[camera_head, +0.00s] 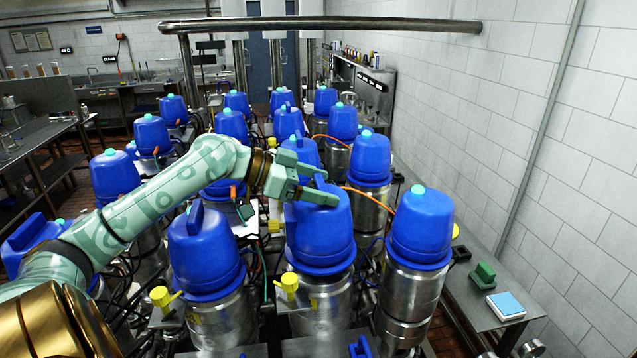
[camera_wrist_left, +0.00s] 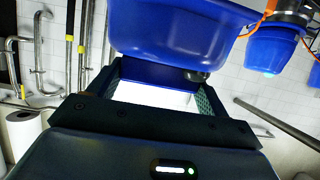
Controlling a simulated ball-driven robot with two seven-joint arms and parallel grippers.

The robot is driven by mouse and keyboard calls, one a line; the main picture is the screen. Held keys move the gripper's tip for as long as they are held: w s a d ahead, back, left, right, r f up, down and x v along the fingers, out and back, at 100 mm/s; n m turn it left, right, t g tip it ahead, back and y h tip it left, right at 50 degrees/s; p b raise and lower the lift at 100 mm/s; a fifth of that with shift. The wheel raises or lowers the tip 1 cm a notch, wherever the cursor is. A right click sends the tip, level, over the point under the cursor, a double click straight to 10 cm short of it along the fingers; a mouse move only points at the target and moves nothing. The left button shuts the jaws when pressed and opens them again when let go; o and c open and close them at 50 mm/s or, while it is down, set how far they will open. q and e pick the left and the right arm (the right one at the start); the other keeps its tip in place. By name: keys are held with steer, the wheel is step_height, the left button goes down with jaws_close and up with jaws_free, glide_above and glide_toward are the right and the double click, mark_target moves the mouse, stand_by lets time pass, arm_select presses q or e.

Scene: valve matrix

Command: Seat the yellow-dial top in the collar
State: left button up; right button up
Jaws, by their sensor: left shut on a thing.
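My left gripper (camera_head: 314,184) is shut on the raised handle of a large blue top (camera_head: 322,236) at the front centre. The same blue top (camera_wrist_left: 180,30) fills the upper middle of the left wrist view, with its handle between the jaws (camera_wrist_left: 155,85). The top is about upright over a steel cylinder (camera_head: 325,312). I cannot tell whether it rests in a collar or hangs just above. No yellow dial shows on its visible side. A yellow disc (camera_head: 456,231) shows partly behind the blue top at the right (camera_head: 420,230). My right gripper is not in view.
Blue-topped cylinders stand close on both sides, including one at the left (camera_head: 203,250). Yellow valve handles (camera_head: 288,284) and (camera_head: 164,298) jut out low in front. Hoses run between the cylinders. A side bench (camera_head: 470,308) holds a green block (camera_head: 484,275) and a blue-and-white box (camera_head: 506,306).

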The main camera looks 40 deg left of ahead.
arm_select(q)
steer(key=shift+p, duration=0.65)
stand_by(0.8)
steer(key=shift+f+b, duration=0.7)
steer(key=shift+f, duration=0.9)
steer(key=o, duration=1.7)
steer(key=shift+o, duration=0.2)
step_height(320, 180, up, 3)
steer(key=shift+b, duration=1)
steer(key=s+d+r, duration=0.1)
steer(key=r, duration=0.1)
steer(key=s+d+r, duration=0.1)
steer(key=s+d+r+b, duration=0.1)
steer(key=r, duration=0.1)
steer(key=shift+s+d+r, duration=0.15)
steer(key=shift+s+r, duration=0.2)
steer(key=shift+s, duration=0.05)
steer(key=s+d+r+b, duration=0.2)
steer(key=s+d+r, duration=0.2)
steer(key=s, duration=0.3)
steer(key=shift+d+r, duration=0.15)
steer(key=shift+d, duration=0.75)
steer(key=shift+w, duration=0.1)
